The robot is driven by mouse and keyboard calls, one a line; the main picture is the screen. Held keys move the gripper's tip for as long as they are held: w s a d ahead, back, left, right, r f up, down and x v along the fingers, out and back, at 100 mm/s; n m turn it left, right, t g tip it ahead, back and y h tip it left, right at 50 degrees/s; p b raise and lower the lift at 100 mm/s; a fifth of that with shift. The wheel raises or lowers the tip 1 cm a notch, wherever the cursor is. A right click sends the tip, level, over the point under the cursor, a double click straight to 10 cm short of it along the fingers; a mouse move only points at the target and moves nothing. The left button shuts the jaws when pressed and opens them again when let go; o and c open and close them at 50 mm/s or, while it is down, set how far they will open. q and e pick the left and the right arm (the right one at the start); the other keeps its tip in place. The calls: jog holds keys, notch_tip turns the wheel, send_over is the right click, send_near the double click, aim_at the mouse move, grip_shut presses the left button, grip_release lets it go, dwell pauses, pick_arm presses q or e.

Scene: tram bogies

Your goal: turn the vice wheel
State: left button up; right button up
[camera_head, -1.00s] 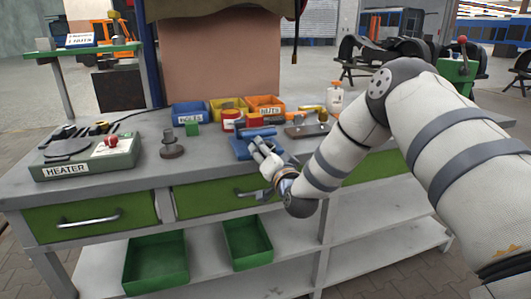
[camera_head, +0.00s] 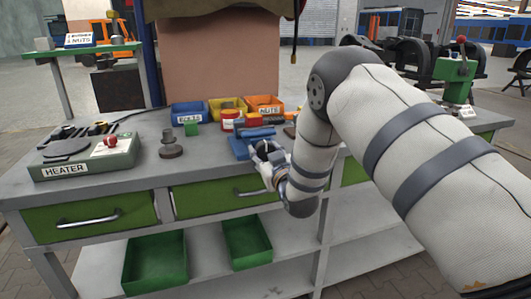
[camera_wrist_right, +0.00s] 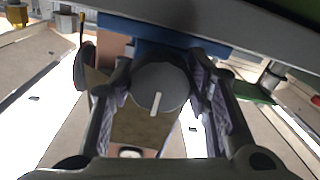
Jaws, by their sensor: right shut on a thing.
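The blue vice (camera_head: 240,147) stands at the front edge of the workbench, right of its middle. Its wheel (camera_wrist_right: 160,88) is a round grey disc with a white mark, in the middle of the right wrist view. The blue vice body (camera_wrist_right: 150,33) shows behind the wheel there. My right gripper (camera_head: 266,150) is in front of the vice, with its two fingers on either side of the wheel and shut on its rim. The gripper hides most of the wheel in the head view. My left gripper is out of view.
Blue, yellow and orange bins (camera_head: 266,106) stand behind the vice. A heater box (camera_head: 85,158) and a dark round stand (camera_head: 171,147) are to the left. My right arm covers the bench's right part.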

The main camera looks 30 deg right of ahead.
jog(key=n, duration=0.5)
jog(key=shift+r+n, duration=0.1)
jog(key=shift+n, duration=0.2)
jog(key=n, duration=0.9)
jog(key=shift+n, duration=0.4)
jog(key=n+b, duration=0.1)
jog(key=n, duration=0.9)
jog(key=shift+r, duration=0.2)
jog(key=n, duration=0.5)
jog(key=shift+p, duration=0.4)
jog(key=n, duration=0.5)
jog(key=shift+a+f, duration=0.1)
jog(key=shift+n, duration=2.2)
jog(key=shift+f, duration=0.1)
